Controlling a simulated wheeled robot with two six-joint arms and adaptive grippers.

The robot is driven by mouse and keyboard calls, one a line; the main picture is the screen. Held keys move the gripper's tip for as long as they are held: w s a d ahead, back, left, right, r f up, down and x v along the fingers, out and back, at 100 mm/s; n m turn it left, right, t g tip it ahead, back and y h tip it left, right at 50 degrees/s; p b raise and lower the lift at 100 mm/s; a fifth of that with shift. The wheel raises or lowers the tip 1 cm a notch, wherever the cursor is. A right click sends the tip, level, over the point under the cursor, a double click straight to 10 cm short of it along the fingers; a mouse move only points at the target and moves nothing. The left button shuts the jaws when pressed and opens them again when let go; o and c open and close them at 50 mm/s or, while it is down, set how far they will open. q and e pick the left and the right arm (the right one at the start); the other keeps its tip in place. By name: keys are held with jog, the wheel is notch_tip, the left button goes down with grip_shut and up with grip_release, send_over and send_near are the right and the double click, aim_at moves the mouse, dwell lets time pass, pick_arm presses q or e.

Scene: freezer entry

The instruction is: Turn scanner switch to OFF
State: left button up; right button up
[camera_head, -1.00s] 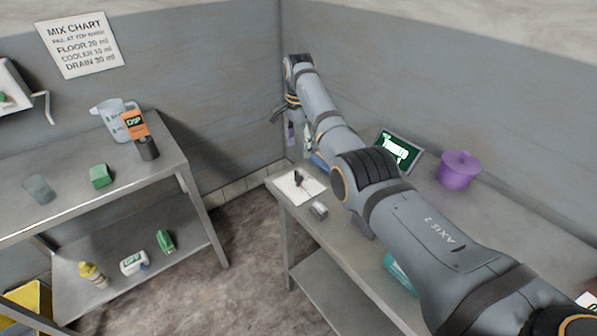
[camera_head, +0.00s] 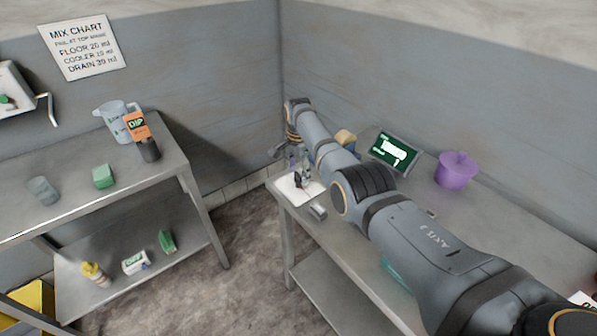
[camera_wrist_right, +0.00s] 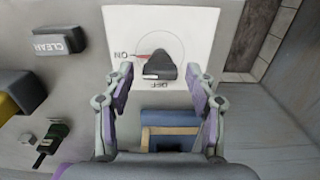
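The scanner switch is a dark knob (camera_wrist_right: 158,66) on a white plate (camera_wrist_right: 202,24), marked ON at its left and OFF below the knob in the right wrist view. A red line on the plate runs from the knob toward ON. In the head view the plate (camera_head: 287,190) lies on the right table's far left corner. My right gripper (camera_wrist_right: 160,78) is open and empty, its fingertips on either side of the knob with gaps visible. In the head view the right gripper (camera_head: 299,167) is small and over the plate. My left gripper is not in view.
A CLEAR block (camera_wrist_right: 60,42) sits beside the plate. A blue and tan object (camera_wrist_right: 170,118) shows between my fingers' bases. A green-lit screen (camera_head: 396,150) and a purple tub (camera_head: 456,171) stand on the right table. The left table (camera_head: 75,190) stands apart.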

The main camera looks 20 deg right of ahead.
jog(key=c, duration=0.9)
jog(key=shift+c, duration=0.2)
jog(key=shift+n, duration=0.3)
jog(key=n, duration=0.3)
jog(key=shift+n+p, duration=0.4)
jog(key=n, duration=0.4)
jog(key=shift+n, duration=0.3)
jog(key=n, duration=0.4)
jog(key=shift+n, duration=2.4)
jog(key=shift+w, duration=0.1)
